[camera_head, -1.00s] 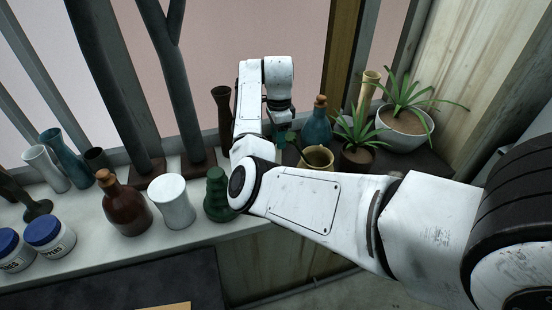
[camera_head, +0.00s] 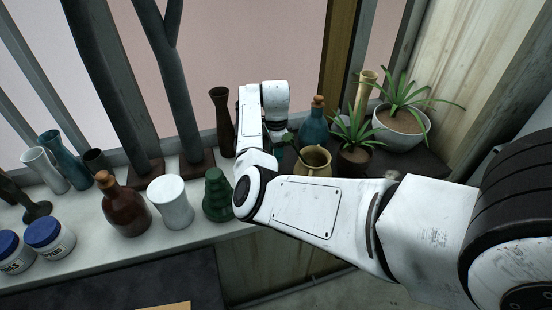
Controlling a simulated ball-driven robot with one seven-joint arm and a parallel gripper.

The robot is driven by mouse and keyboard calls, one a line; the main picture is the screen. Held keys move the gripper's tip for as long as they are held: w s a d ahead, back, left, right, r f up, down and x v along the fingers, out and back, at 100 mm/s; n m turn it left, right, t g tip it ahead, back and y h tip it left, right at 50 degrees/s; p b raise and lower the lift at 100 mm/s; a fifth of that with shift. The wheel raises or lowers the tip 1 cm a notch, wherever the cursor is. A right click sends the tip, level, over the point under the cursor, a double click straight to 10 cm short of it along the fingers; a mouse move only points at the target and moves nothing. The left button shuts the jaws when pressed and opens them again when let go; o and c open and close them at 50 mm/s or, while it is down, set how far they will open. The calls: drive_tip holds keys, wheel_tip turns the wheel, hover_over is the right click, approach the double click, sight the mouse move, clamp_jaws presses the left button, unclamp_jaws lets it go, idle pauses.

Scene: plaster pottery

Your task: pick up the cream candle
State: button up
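I cannot clearly make out a cream candle. A pale, waisted white piece (camera_head: 171,203) stands on the sill between the brown corked bottle and the green tiered piece; I cannot tell whether it is a candle or a vessel. A slim cream vase-like piece (camera_head: 365,88) stands at the back right. My gripper (camera_head: 277,134) hangs below the wrist among the items right of the dark vase. It is small, dark and partly covered by my arm, so its fingers and anything between them cannot be made out.
A brown corked bottle (camera_head: 126,207), a green tiered piece (camera_head: 217,194), a dark vase (camera_head: 222,122), a blue corked bottle (camera_head: 314,124), a yellowish pot (camera_head: 313,163) and a potted plant (camera_head: 403,122) crowd the sill. Blue-lidded jars (camera_head: 50,238) stand at left.

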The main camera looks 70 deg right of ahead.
clamp_jaws()
